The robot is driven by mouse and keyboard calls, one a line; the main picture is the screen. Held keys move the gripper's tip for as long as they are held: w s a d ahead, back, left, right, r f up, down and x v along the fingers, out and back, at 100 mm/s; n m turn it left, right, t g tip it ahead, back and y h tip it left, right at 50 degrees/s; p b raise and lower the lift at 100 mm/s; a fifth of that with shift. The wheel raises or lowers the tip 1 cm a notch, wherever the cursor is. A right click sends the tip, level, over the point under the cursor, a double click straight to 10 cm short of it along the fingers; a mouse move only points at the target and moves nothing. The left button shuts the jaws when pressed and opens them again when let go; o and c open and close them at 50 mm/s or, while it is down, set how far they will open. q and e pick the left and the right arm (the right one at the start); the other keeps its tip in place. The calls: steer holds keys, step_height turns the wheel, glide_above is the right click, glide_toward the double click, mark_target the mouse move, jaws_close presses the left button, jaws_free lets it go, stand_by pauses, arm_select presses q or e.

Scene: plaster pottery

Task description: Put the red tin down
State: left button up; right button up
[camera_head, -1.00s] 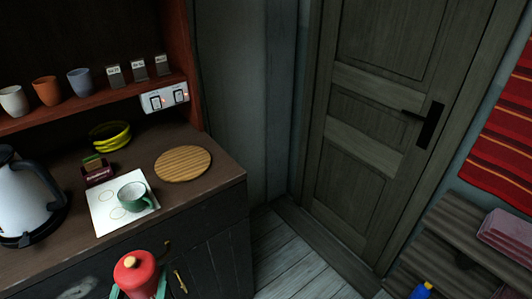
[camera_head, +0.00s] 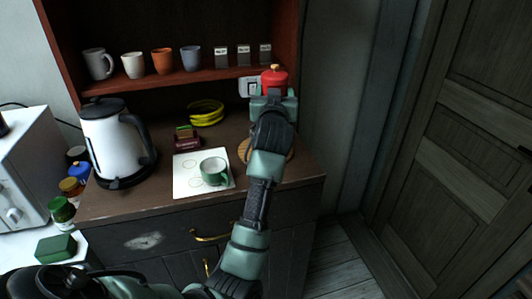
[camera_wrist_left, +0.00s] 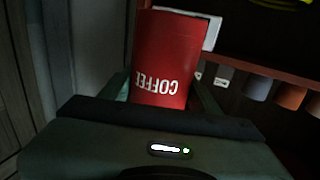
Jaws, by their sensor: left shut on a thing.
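The red tin (camera_head: 274,80) has a small knob on its lid and stands upright in the head view, in front of the right end of the cupboard shelf. My left gripper (camera_head: 273,95) is shut on it, and the arm reaches up over the counter. The left wrist view shows the tin's red side (camera_wrist_left: 163,60) with the word COFFEE upside down, between the fingers of my left gripper (camera_wrist_left: 163,95). The tin appears above the round wooden board (camera_head: 243,150), which my arm partly hides. My right gripper is not in view.
A shelf (camera_head: 175,78) with mugs and small label cards crosses behind. A white switch plate (camera_head: 247,88) is beside the tin.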

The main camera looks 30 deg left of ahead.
arm_select(q)
steer(key=shift+n+g+y, duration=0.4)
steer(key=shift+n+y, duration=0.1)
steer(key=shift+y, duration=0.2)
steer(key=a+r, duration=0.1)
steer(key=r, duration=0.1)
steer(key=a+r, duration=0.1)
steer(key=r, duration=0.1)
steer(key=w+a+r, duration=0.1)
steer(key=r, duration=0.1)
steer(key=shift+a, duration=0.25)
steer(key=shift+a+f, duration=0.1)
steer(key=shift+f, duration=0.15)
step_height(320, 180, down, 19)
steer(key=shift+w+r+p, duration=0.1)
steer(key=shift+p, duration=0.35)
steer(key=shift+f, duration=0.2)
steer(key=o, duration=1.5)
steer(key=shift+c, duration=0.2)
